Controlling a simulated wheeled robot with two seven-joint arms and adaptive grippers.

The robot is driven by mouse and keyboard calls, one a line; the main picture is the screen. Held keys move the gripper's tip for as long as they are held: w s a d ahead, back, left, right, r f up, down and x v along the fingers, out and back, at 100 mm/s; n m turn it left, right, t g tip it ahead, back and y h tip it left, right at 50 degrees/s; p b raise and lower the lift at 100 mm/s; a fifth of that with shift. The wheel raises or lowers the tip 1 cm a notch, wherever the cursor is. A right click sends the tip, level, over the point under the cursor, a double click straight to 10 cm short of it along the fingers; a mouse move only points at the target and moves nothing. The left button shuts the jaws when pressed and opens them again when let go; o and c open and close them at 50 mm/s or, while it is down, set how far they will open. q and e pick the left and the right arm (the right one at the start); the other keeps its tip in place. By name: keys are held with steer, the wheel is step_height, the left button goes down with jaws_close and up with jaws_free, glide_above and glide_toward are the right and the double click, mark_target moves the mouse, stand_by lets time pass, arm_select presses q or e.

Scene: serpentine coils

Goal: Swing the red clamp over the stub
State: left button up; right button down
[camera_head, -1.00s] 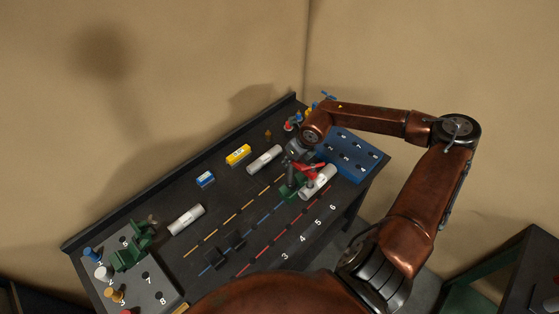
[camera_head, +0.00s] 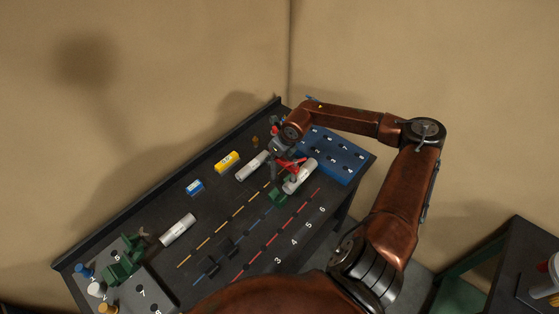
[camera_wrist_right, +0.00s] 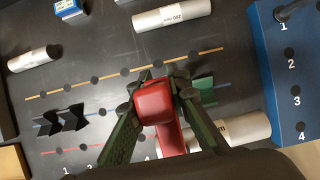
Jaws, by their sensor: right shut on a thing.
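The red clamp (camera_head: 290,163) is at the right part of the dark bench in the head view. In the right wrist view the clamp (camera_wrist_right: 155,103) stands between the two dark green fingers of my right gripper (camera_wrist_right: 155,88), which is shut on it. A white cylinder (camera_head: 301,176), which may be the stub, lies right beside the clamp. It also shows in the wrist view (camera_wrist_right: 238,130), partly hidden by the clamp and a finger. Whether the clamp touches it I cannot tell. A green block (camera_head: 278,196) sits just in front. My left gripper is out of view.
A blue numbered tray (camera_head: 338,155) stands to the right. White cylinders (camera_head: 252,166) (camera_head: 177,230), a yellow block (camera_head: 227,162) and a blue block (camera_head: 194,187) lie along the back. A grey plate (camera_head: 165,297) with green holders is at the left.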

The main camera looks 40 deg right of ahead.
steer(key=w+a+f+p, duration=0.1)
steer(key=w+a+f, duration=0.1)
steer(key=w, duration=0.4)
steer(key=shift+w+a+f+n+p, duration=0.15)
steer(key=shift+a+n+p, duration=0.15)
steer(key=shift+n+p, duration=0.1)
steer(key=shift+f+b, duration=1.1)
steer(key=shift+f, duration=1.25)
steer(key=shift+f+b, duration=0.25)
steer(key=shift+b, duration=0.05)
